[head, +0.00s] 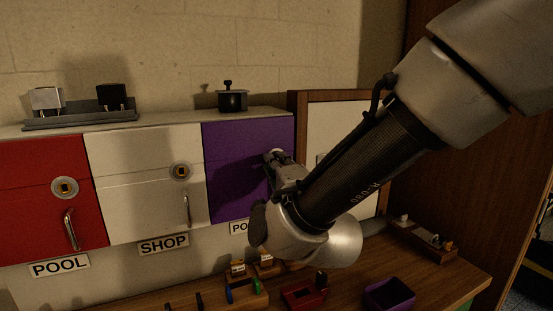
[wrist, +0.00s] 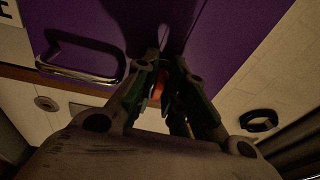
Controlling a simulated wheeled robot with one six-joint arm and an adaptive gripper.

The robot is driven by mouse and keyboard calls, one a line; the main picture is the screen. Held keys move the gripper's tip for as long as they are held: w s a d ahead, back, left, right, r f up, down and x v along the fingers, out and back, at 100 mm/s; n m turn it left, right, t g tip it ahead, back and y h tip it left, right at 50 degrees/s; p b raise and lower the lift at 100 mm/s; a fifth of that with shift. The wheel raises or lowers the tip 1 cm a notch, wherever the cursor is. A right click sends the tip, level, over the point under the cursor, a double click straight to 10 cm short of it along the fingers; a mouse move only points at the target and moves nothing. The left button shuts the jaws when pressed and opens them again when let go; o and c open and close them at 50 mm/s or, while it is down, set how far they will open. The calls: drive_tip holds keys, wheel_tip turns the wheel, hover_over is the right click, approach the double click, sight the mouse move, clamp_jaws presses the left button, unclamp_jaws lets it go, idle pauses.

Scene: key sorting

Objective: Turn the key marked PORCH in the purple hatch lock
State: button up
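The purple hatch (head: 236,165) is the right one of three cabinet doors and looks shut. It also fills the top of the wrist view (wrist: 210,25), with its metal handle (wrist: 80,65) left of my gripper. My gripper (head: 277,160) is at the right part of this door, where its lock is hidden behind the fingers. In the wrist view the fingers (wrist: 170,68) close together at the door face around a small orange-red piece (wrist: 158,88), which looks like a key's head. Its marking cannot be read. The label under the door (head: 239,227) shows only "PO"; my wrist covers the rest.
A red hatch (head: 45,205) over a POOL label and a white hatch (head: 140,205) over a SHOP label stand left. Below, the bench holds a key rack (head: 245,290), a red tray (head: 303,293), a purple tray (head: 389,295) and a wooden holder (head: 425,243).

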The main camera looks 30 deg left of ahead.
clamp_jaws()
drive_tip(key=n, duration=0.3)
drive_tip(key=shift+w+d+f+y, duration=0.1)
drive_tip(key=shift+f+y, duration=0.1)
drive_tip(key=shift+y, duration=0.1)
drive_tip(key=shift+n, duration=1.2)
drive_tip(key=n, duration=0.2)
drive_tip(key=n+g+y, duration=0.1)
drive_tip(key=n, duration=0.2)
drive_tip(key=shift+w+d+f+n, duration=0.2)
drive_tip(key=shift+n, duration=0.1)
